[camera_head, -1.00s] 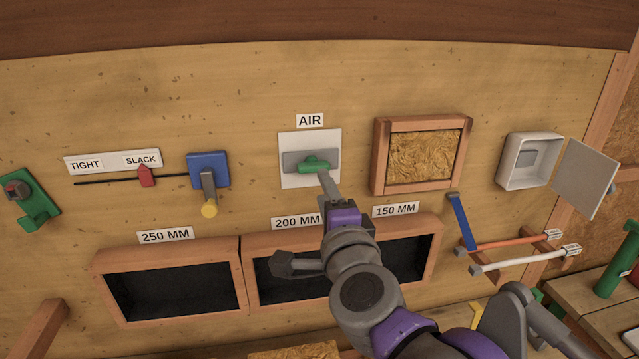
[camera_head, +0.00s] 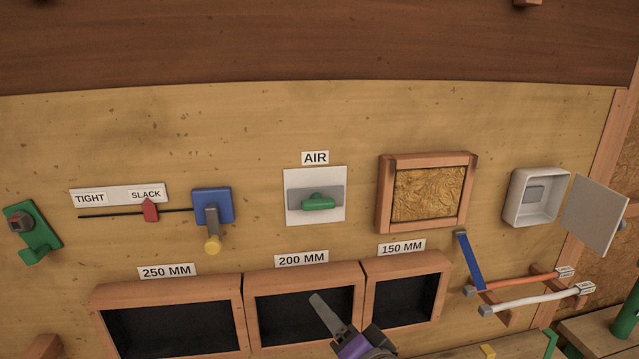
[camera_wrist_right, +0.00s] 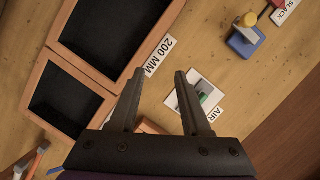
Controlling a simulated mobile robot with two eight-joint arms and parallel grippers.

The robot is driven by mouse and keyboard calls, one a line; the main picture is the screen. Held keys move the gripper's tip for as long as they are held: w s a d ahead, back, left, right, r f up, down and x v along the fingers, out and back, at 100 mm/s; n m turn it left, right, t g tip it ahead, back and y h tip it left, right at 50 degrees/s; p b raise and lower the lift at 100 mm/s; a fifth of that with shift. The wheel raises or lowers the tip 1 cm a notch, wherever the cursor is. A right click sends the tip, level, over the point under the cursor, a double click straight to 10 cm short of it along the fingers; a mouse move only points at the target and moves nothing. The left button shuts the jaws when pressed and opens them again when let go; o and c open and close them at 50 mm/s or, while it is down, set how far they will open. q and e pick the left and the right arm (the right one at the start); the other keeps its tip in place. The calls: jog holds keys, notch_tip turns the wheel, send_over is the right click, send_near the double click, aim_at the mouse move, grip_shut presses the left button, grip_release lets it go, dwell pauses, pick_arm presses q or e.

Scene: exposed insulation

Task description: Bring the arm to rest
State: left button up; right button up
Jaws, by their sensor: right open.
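My right gripper (camera_head: 325,312) shows at the bottom of the head view, in front of the 200 MM box (camera_head: 303,268). In the right wrist view its two fingers (camera_wrist_right: 158,92) stand apart with nothing between them. The green AIR handle (camera_head: 318,202) lies across its grey slot on a white plate (camera_head: 315,178), above the gripper and apart from it. The handle also shows in the right wrist view (camera_wrist_right: 203,97), beyond the right-hand finger. Most of my right arm is out of the picture. My left gripper is not in view.
A blue block with a yellow-ended lever (camera_head: 212,205) and a red SLACK pointer (camera_head: 150,210) are at the left. A framed insulation panel (camera_head: 428,193), an open white box (camera_head: 535,197) and orange and white tubes (camera_head: 530,300) are at the right. The wall above is clear.

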jog(key=s+d+f+n+g+h, duration=0.2)
jog(key=s+d+f+g, duration=0.1)
jog(key=f, duration=0.6)
jog(key=s+d+f+n+g+h, duration=0.2)
jog(key=s+d+f, duration=0.4)
jog(key=f, duration=0.3)
jog(key=s+d+f+n+g+h, duration=0.2)
jog(key=s+d+f, duration=0.3)
jog(key=f, duration=0.4)
jog(key=shift+s+d+f+n+g, duration=0.2)
jog(key=shift+d+f+n+g, duration=0.2)
jog(key=shift+d+n+g, duration=0.45)
jog(key=shift+a, duration=0.1)
